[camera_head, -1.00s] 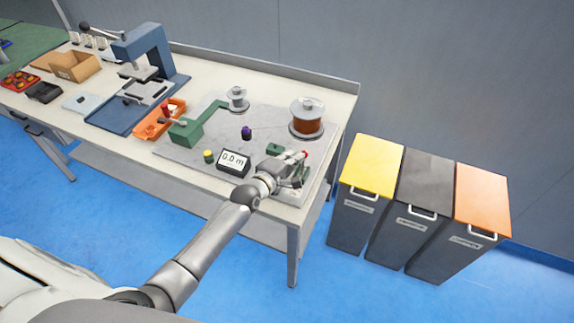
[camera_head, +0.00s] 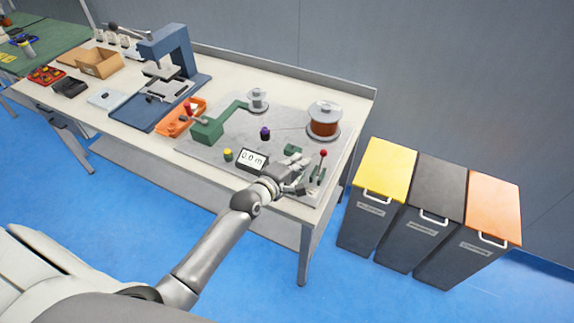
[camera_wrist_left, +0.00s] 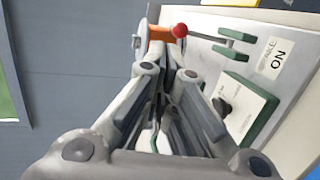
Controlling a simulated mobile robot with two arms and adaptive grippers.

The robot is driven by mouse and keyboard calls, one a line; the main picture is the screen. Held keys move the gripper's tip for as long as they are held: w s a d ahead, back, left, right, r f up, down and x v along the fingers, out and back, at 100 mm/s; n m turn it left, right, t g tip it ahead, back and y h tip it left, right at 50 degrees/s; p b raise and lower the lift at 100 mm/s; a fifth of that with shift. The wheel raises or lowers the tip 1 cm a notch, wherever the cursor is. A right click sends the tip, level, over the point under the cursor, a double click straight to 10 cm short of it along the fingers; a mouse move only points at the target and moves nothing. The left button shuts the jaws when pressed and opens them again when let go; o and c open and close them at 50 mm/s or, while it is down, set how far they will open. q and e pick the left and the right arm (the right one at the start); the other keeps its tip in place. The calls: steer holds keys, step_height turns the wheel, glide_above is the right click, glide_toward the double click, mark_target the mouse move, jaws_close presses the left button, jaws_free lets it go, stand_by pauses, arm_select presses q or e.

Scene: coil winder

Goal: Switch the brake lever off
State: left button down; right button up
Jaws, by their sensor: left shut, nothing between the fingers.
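The brake lever (camera_head: 322,164) is a thin lever with a red ball knob at the right front of the grey winder plate (camera_head: 224,154). It stands roughly upright in the head view. In the left wrist view the red knob (camera_wrist_left: 179,30) is just beyond and right of the fingers, with a green lever base and a label reading "ON" beside it. My left gripper (camera_head: 303,164) is shut and empty, left of the lever and apart from it, above the plate's front right. It also fills the middle of the wrist view (camera_wrist_left: 168,62). My right gripper is not in view.
A meter reading 0.0 m (camera_head: 253,159), a green switch box (camera_head: 293,149) and a copper wire spool (camera_head: 324,120) are close to the gripper. A green arm (camera_head: 210,130) stands further left. Yellow, black and orange-lidded bins (camera_head: 440,185) stand right of the table.

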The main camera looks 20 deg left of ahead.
arm_select(q)
steer(key=s+a+r, duration=0.1)
steer(key=s+r, duration=0.2)
steer(key=s, duration=0.2)
steer(key=shift+r, duration=0.15)
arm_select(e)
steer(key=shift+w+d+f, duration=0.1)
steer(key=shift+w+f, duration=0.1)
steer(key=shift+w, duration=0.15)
arm_select(q)
steer(key=shift+a, duration=0.1)
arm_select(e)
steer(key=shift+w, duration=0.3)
